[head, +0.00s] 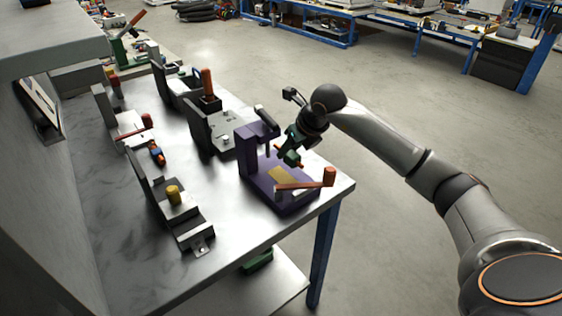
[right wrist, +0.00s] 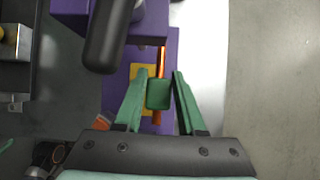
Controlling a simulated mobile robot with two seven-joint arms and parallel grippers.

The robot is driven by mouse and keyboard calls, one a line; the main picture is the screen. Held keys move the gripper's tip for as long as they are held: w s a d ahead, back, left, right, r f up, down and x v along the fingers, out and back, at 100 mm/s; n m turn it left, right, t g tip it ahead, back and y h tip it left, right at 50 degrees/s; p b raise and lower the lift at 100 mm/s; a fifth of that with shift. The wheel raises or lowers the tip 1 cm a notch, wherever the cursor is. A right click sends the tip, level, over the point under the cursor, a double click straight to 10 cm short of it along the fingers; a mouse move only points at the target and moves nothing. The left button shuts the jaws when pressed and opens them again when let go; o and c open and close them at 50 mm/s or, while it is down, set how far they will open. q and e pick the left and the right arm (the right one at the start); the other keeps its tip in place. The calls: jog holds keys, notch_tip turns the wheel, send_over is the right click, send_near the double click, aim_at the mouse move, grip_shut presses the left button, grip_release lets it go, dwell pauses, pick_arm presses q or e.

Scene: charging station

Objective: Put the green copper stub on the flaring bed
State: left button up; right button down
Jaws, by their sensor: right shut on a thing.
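The green copper stub is a green block with a thin copper rod through it. It sits between the fingertips of my right gripper (head: 291,157), which is shut on it. In the right wrist view the stub's green block (right wrist: 159,94) shows between the green fingers of the gripper (right wrist: 160,78), its copper rod running lengthwise. The purple flaring tool (head: 251,166) stands at the table's right edge, with a yellow bed plate (head: 284,178) on its base. The stub is above the base; exact gap cannot be told. The yellow plate (right wrist: 137,72) shows partly behind the fingers. My left gripper is out of view.
Grey fixtures (head: 224,131) and a stand with a yellow cylinder (head: 173,194) stand left. Open floor lies right.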

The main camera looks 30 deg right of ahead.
jog(key=a, duration=0.2)
jog(key=shift+s+a, duration=0.1)
jog(key=shift+a, duration=0.3)
jog(key=shift+f, duration=1.75)
jog(key=shift+f, duration=0.1)
jog(key=c, duration=0.5)
grip_release()
jog(key=v, duration=1.2)
jog(key=shift+p, duration=0.3)
